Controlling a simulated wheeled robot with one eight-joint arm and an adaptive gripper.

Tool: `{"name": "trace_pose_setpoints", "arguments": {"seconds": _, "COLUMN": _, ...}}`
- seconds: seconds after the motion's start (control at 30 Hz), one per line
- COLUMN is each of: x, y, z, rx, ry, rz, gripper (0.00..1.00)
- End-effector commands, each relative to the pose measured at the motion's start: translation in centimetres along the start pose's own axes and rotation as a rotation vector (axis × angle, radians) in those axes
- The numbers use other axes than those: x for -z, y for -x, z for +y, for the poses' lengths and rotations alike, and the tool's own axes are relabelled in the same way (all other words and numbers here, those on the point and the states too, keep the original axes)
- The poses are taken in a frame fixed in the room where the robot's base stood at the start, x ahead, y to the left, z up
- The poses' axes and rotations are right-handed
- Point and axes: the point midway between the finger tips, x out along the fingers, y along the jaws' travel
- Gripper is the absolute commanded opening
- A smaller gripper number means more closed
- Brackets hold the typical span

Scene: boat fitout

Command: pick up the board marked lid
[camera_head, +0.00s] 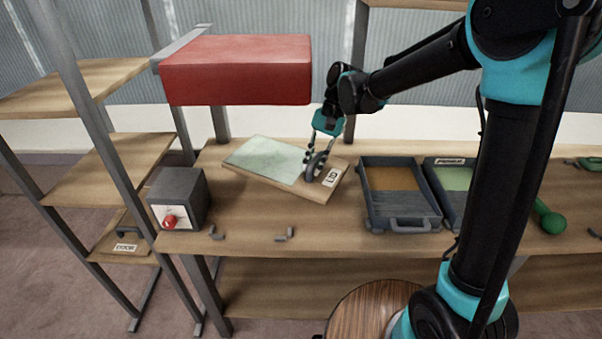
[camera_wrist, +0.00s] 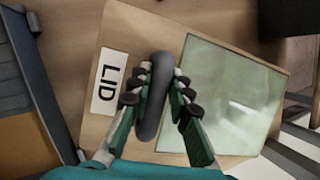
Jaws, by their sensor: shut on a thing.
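The board marked LID (camera_head: 328,189) is a light wooden panel with a pale green sheet over its left part and a white label at its right end. It lies at an angle on the workbench and looks slightly raised; I cannot tell whether it touches the top. My gripper (camera_head: 316,165) is above the board, shut on its dark grey handle. In the wrist view, the fingers of my gripper (camera_wrist: 158,105) close on both sides of the grey handle (camera_wrist: 153,95), with the LID label of the board (camera_wrist: 108,82) to the left and the green sheet to the right.
A red block (camera_head: 236,70) juts out above the bench at the left. A dark box with a red knob (camera_head: 180,200) stands at the bench's left end. Open grey cases (camera_head: 400,210) lie right of the board. Small grey pieces (camera_head: 284,235) lie near the front edge.

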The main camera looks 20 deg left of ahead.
Motion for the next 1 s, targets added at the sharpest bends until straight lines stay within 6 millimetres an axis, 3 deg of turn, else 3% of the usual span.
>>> {"name": "trace_pose_setpoints", "arguments": {"seconds": 0.2, "x": 4.9, "y": 2.6, "z": 2.5, "rx": 0.002, "ry": -0.004, "rz": 0.001, "gripper": 0.0}}
{"name": "trace_pose_setpoints", "arguments": {"seconds": 0.4, "x": 7.8, "y": 4.1, "z": 4.0, "rx": 0.001, "ry": -0.002, "rz": 0.0, "gripper": 0.0}}
{"name": "trace_pose_setpoints", "arguments": {"seconds": 0.63, "x": 9.5, "y": 5.0, "z": 4.9, "rx": 0.001, "ry": 0.0, "rz": 0.0, "gripper": 0.0}}
{"name": "trace_pose_setpoints", "arguments": {"seconds": 1.0, "x": 9.8, "y": 5.2, "z": 5.1, "rx": 0.001, "ry": 0.001, "rz": 0.0, "gripper": 0.0}}
